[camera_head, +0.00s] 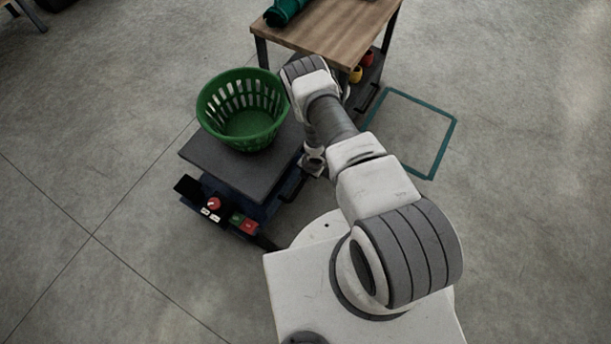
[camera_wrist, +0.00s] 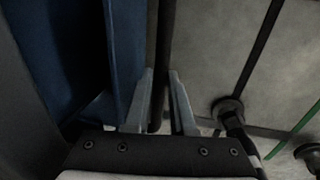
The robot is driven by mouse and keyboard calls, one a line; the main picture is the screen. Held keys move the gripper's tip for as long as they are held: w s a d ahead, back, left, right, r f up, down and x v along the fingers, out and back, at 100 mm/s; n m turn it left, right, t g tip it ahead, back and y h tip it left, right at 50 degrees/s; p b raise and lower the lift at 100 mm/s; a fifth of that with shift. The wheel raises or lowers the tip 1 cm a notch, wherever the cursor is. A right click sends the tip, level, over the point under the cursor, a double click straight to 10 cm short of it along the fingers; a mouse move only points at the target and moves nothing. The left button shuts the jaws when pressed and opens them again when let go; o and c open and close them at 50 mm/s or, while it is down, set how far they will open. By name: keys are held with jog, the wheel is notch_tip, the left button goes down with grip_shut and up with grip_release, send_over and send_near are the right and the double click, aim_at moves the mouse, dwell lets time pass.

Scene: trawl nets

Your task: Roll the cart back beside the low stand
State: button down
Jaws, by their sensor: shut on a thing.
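The cart (camera_head: 205,160) appears to be the dark-grey-topped blue unit at left centre in the head view, with a control panel at its near end. The low stand (camera_head: 335,25) appears to be the wood-topped one behind it, at upper right. My gripper (camera_head: 313,163) is at the cart's right side, mostly hidden by my arm. In the wrist view my gripper's fingers (camera_wrist: 161,80) are shut around a dark upright-looking bar (camera_wrist: 158,45), beside a blue panel (camera_wrist: 125,50). The bar seems to be the cart's handle.
A green basket (camera_head: 243,112) stands on the cart. A teal outline (camera_head: 446,135) marks bare floor right of the stand. A rolled green item (camera_head: 285,12) lies on the stand; red and yellow items (camera_head: 356,75) sit below. Open floor (camera_head: 90,110) lies left.

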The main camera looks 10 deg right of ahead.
jog(key=shift+w+a, duration=0.25)
jog(key=shift+a, duration=0.05)
jog(key=c, duration=0.8)
grip_release()
jog(key=shift+o, duration=0.2)
jog(key=shift+d+r, duration=0.1)
jog(key=shift+r, duration=0.05)
notch_tip(320, 180, up, 17)
jog(key=s+d+p, duration=0.2)
jog(key=p, duration=0.4)
jog(key=shift+s+d+p, duration=0.15)
jog(key=shift+s+p, duration=0.1)
jog(key=shift+p, duration=0.05)
